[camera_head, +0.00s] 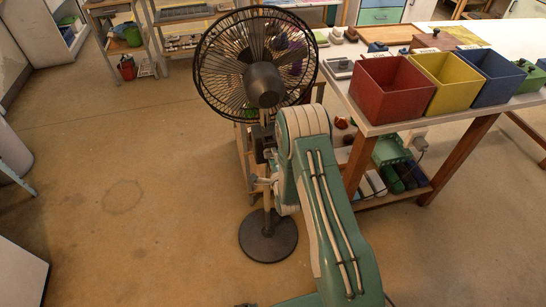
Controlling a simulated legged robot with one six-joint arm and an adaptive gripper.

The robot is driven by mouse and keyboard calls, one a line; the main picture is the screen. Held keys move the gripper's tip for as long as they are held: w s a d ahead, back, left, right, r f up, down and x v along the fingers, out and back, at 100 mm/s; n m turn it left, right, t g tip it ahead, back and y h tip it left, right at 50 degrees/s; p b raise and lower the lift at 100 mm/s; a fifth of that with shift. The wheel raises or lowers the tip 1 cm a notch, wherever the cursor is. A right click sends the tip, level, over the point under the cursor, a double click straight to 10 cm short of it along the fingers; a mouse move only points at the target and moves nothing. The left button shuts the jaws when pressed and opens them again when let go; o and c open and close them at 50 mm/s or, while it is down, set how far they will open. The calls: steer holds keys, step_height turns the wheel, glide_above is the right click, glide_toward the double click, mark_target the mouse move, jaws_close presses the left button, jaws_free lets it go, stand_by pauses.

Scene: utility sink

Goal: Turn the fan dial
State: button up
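A black pedestal fan (264,85) stands on the floor in the middle of the view, with its back motor housing facing me. Its dark control box (263,147) sits on the pole below the cage, just left of my arm. I cannot make out the dial; it is hidden or too small. The round base (268,236) rests on the floor. My green and cream arm reaches up beside the pole. A small pale part of what seems to be my gripper (265,182) shows close to the pole, below the control box. The rest is hidden behind my arm, so its opening and any contact cannot be told.
A white-topped workbench (480,38) with red (392,90), yellow (447,82) and blue (493,77) bins stands at the right. Its lower shelf holds several items. Shelves (165,20) stand behind the fan. The floor at the left is clear.

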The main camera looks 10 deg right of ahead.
steer(key=s, duration=1.2)
stand_by(0.4)
steer(key=w+r+n+g, duration=0.3)
steer(key=w+r+n, duration=0.25)
steer(key=r, duration=0.55)
steer(key=s+r+n+g, duration=0.3)
steer(key=r+n, duration=0.1)
steer(key=r, duration=0.6)
steer(key=s+r+n+g, duration=0.3)
steer(key=s+r+n, duration=0.2)
steer(key=s, duration=0.8)
steer(key=s+a+r+n+g, duration=0.1)
steer(key=s+r+n+g, duration=0.2)
steer(key=s, duration=1.1)
step_height(320, 180, up, 5)
steer(key=shift+a+r+n, duration=0.1)
steer(key=shift+a+n, duration=0.1)
steer(key=shift+n, duration=1.05)
